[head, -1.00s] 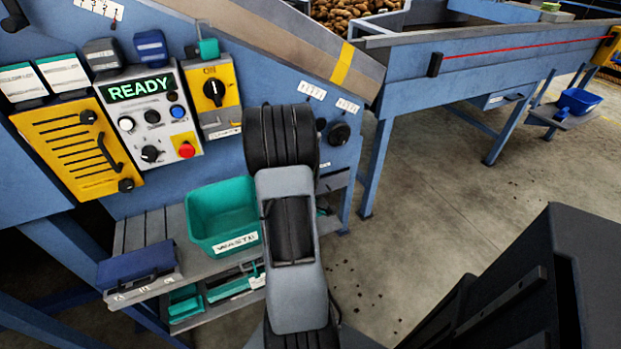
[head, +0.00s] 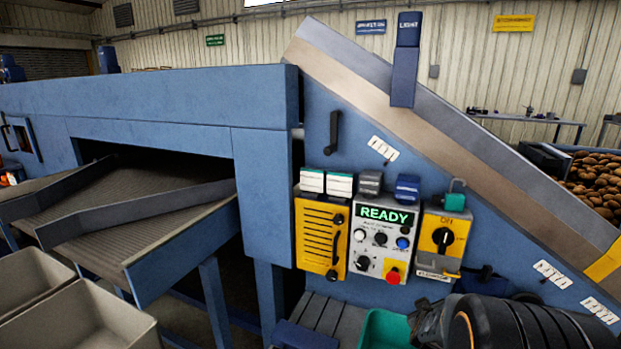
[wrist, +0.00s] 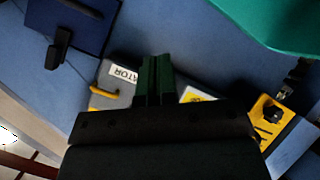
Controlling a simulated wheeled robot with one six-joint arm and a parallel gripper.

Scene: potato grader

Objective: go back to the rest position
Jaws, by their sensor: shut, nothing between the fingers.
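My gripper (wrist: 155,80) is at the middle of the wrist view, its two dark fingers together with nothing between them. In the wrist view a grey plate with a label ending in "ATOR" (wrist: 124,73) and a yellow hook (wrist: 103,90) lie behind the fingers. I cannot tell whether the fingers touch anything. In the head view my dark arm (head: 520,325) fills the lower right corner, below the yellow switch box (head: 443,238) marked ON. The fingers are not clear there.
The control panel (head: 384,242) reads READY, beside a yellow slotted cover (head: 321,238). A teal bin (head: 387,330) stands below it. The sloping conveyor (head: 470,140) rises above. Pale bins (head: 75,318) stand at the left. A teal shape (wrist: 280,22) is close at the wrist view's upper right.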

